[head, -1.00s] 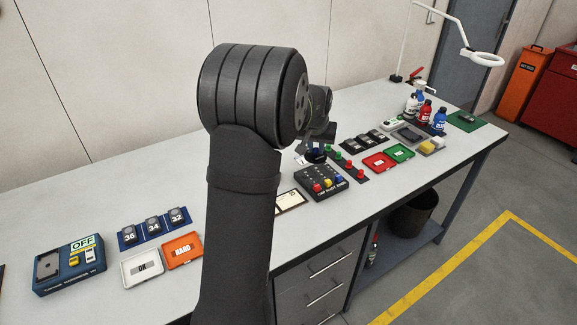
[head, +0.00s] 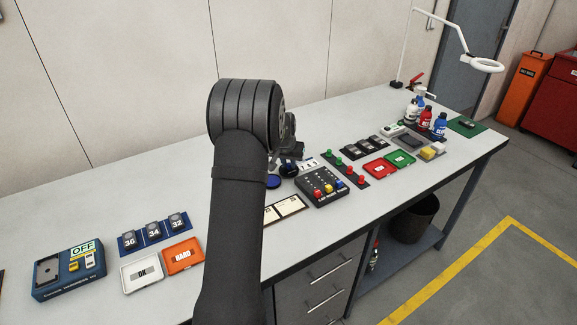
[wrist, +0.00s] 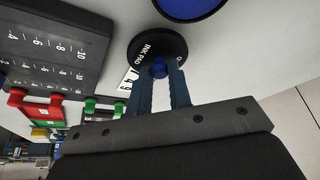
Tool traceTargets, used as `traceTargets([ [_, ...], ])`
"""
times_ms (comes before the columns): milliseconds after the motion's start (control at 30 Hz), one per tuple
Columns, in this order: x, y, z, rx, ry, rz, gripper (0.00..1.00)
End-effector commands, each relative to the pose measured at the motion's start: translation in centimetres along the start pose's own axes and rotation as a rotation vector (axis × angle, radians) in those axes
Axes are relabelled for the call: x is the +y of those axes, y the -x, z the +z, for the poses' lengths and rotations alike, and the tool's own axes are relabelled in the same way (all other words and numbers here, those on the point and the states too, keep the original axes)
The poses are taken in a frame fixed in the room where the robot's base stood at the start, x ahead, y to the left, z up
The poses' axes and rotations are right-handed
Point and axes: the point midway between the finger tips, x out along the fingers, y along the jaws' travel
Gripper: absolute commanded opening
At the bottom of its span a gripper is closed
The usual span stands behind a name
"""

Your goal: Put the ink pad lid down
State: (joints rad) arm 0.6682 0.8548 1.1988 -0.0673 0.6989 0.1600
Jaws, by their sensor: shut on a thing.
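My gripper (wrist: 163,82) is shut on the blue knob (wrist: 159,67) of the ink pad lid (wrist: 146,44), a black disc lettered INK PAD. In the head view the lid (head: 289,169) shows right of my forearm, with the gripper largely hidden behind my arm. The round blue ink pad (head: 274,182) lies uncovered on the bench just left of and nearer than the lid. It also shows at the top of the wrist view (wrist: 188,7), apart from the lid. I cannot tell whether the lid touches the bench.
A white numbered card (head: 308,163) lies beside the lid. A strip of red and green knobs (head: 345,170) is to the right. The bench behind is clear.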

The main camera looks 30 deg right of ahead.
Motion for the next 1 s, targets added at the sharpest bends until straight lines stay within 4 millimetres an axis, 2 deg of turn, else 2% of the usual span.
traceTargets([
  [100, 0.0, -1.4, 0.6, -0.001, 0.0, 0.0, 0.0],
  [467, 0.0, -1.7, 0.7, 0.0, 0.0, 0.0, 0.0],
  [500, 0.0, -1.7, 0.7, 0.0, 0.0, 0.0, 0.24],
  [600, 0.0, -1.7, 0.7, 0.0, 0.0, 0.0, 0.4],
  [867, 0.0, -1.6, 0.7, 0.001, 0.001, 0.0, 0.4],
  [1000, 0.0, -0.7, 0.5, 0.003, 0.001, -0.001, 0.4],
])
